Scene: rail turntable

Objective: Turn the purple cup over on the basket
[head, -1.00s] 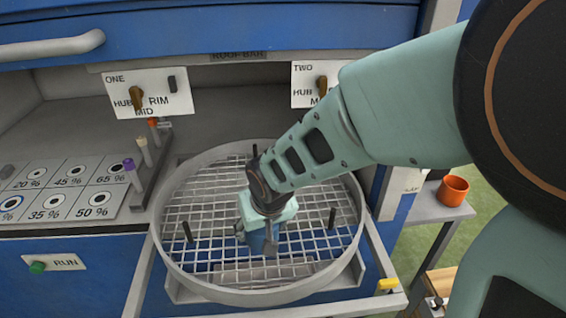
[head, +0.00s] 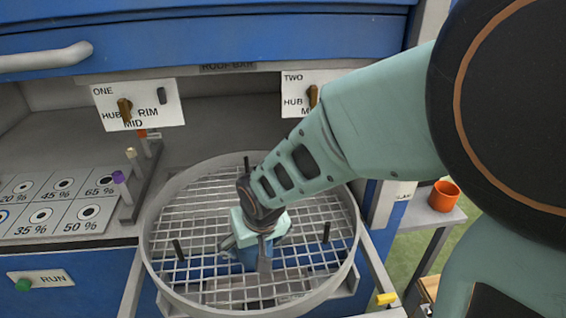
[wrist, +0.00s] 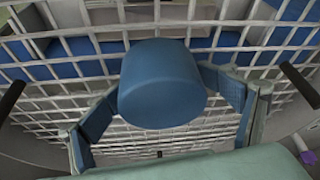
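I see no purple cup. A blue rounded cup or block (wrist: 160,85) is between my gripper's fingers in the wrist view, with a closed, smooth face toward the camera. My gripper (head: 248,262) points down over the middle of the round mesh basket (head: 150,270). The fingers lie along both sides of the blue piece, at or very near its edges. Their tips are partly hidden behind it, so I cannot tell whether they press on it. Whether its lower end touches the mesh is also hidden.
Black pegs stand up from the basket, one at left (head: 178,250) and one at right (head: 326,232). An orange cup (head: 444,195) stands on a side shelf. A peg rack (head: 130,195) and a percentage-marked panel (head: 50,205) are at left. A blue hood (head: 230,35) overhangs the back.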

